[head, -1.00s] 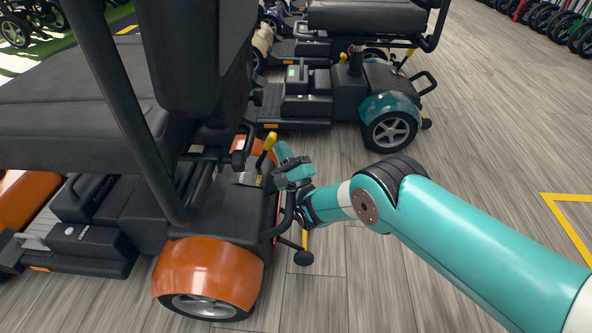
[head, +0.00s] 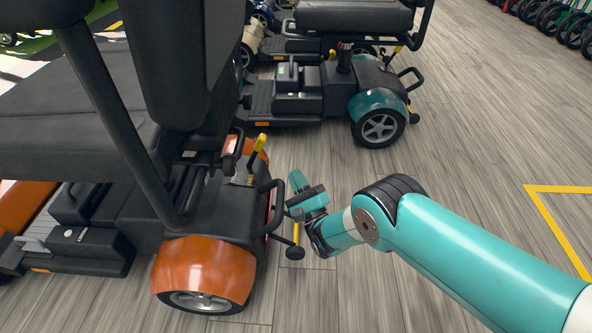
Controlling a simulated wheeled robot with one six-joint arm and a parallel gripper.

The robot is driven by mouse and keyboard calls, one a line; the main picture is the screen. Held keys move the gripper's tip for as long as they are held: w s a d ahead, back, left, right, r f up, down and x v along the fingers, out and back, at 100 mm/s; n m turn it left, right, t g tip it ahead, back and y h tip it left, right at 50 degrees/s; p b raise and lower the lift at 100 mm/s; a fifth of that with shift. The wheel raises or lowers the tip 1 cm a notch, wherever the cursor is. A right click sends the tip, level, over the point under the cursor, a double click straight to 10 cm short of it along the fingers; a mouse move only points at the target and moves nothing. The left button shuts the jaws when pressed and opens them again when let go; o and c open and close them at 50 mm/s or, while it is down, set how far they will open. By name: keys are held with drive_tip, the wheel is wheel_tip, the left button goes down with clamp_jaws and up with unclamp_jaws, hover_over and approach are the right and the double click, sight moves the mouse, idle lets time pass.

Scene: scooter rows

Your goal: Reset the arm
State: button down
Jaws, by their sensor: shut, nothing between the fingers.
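My gripper (head: 297,184) is at the end of my teal arm in the middle of the head view. It is shut and empty. It hangs just right of the orange scooter's (head: 206,268) rear end, close to its black rear bar (head: 272,205), with a small gap showing. The yellow-topped lever (head: 258,146) on that scooter stands up to the left of my gripper, apart from it. My forearm reaches in from the lower right.
A teal scooter (head: 379,105) stands behind, with more scooters beyond it. A yellow floor line (head: 555,188) lies at the right. Wheels (head: 575,30) line the far right. The wooden floor between is clear.

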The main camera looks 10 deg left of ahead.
drive_tip(key=shift+a, duration=0.1)
drive_tip(key=w+r+n+g+h+p, duration=0.1)
drive_tip(key=w+r+n+h, duration=0.1)
drive_tip(key=w+r, duration=0.35)
drive_tip(key=w+r+n+g+h+p, duration=0.1)
drive_tip(key=w+r+h+p, duration=0.15)
drive_tip(key=r, duration=0.55)
drive_tip(key=d+r+n+g+h+p, duration=0.25)
drive_tip(key=d+r+n+g, duration=0.2)
drive_tip(key=r, duration=0.75)
drive_tip(key=s+d+r+n+g+h+p, duration=0.25)
drive_tip(key=s+d+r+n+g, duration=0.25)
drive_tip(key=s+d+r+n, duration=0.5)
drive_tip(key=s+d+r+n+g+h+p, duration=0.15)
drive_tip(key=s+d, duration=0.25)
drive_tip(key=s, duration=0.5)
drive_tip(key=s+d+r+n+g+p, duration=0.1)
drive_tip(key=s+d+r+n+g, duration=0.2)
drive_tip(key=s, duration=0.6)
drive_tip(key=s+d+r+n+g+h+p, duration=0.15)
drive_tip(key=s+d, duration=0.25)
drive_tip(key=s, duration=0.4)
wheel_tip(320, 180, up, 38)
drive_tip(key=s+n+p, duration=0.1)
drive_tip(key=p, duration=3.6)
drive_tip(key=shift+s+d+r+g, duration=0.15)
drive_tip(key=shift+d+r+g, duration=0.1)
drive_tip(key=shift+g, duration=0.1)
